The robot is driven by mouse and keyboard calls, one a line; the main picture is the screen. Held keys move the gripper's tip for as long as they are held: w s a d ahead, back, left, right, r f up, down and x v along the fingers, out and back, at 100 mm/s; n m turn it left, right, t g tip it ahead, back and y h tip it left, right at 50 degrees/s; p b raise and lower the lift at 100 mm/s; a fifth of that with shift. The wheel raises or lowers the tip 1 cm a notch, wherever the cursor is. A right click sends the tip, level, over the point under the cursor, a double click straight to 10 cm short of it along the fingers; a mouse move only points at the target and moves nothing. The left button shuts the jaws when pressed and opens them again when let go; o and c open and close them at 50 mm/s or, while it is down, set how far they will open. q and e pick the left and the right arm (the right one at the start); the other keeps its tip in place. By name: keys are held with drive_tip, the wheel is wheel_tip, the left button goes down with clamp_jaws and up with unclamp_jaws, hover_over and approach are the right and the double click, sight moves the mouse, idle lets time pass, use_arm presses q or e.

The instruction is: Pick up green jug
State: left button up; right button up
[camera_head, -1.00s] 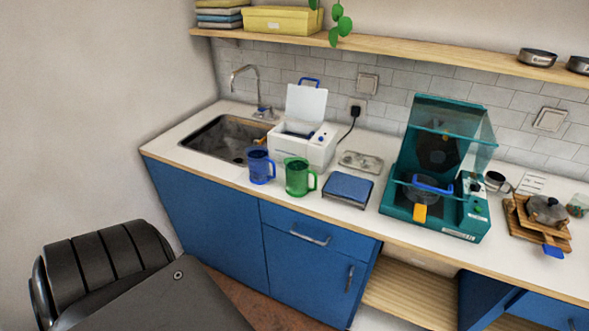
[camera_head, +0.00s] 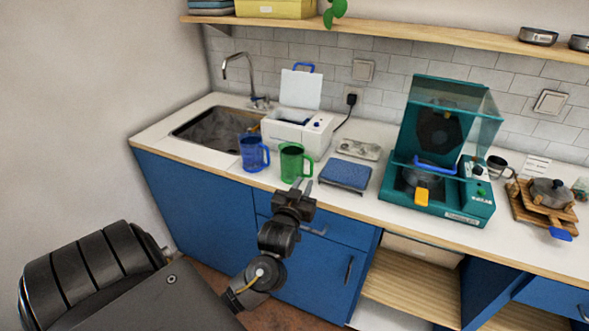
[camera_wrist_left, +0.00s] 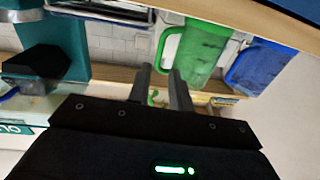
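The green jug (camera_head: 291,164) stands upright on the white counter near its front edge, handle to the right. My left gripper (camera_head: 302,187) is in front of and slightly below it, fingers pointing toward the counter. The two fingers are parted with nothing between them. In the left wrist view the left gripper (camera_wrist_left: 161,80) has the green jug (camera_wrist_left: 198,48) beyond its fingertips, a little right of centre. The jug and fingers look apart. My right gripper is not in view.
A blue jug (camera_head: 251,153) stands just left of the green one. A blue-topped scale (camera_head: 345,175) lies to the right, and a white machine (camera_head: 297,133) with a raised lid stands behind. The teal machine (camera_head: 437,202) is further right. The counter edge lies beside my gripper.

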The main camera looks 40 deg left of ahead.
sight(311, 169)
use_arm(q)
drive_tip(key=x, duration=0.5)
drive_tip(key=shift+w+a+p, duration=0.1)
drive_tip(key=shift+w+p, duration=0.25)
drive_tip(key=shift+w+a+r, duration=0.1)
drive_tip(key=shift+w+a, duration=0.05)
drive_tip(key=shift+w, duration=0.15)
drive_tip(key=x, duration=0.1)
drive_tip(key=p+x, duration=0.1)
drive_tip(key=x, duration=0.2)
drive_tip(key=shift+w+a+f, duration=0.15)
drive_tip(key=shift+w+f, duration=0.05)
drive_tip(key=shift+f, duration=0.1)
clamp_jaws()
drive_tip(key=shift+r, duration=0.1)
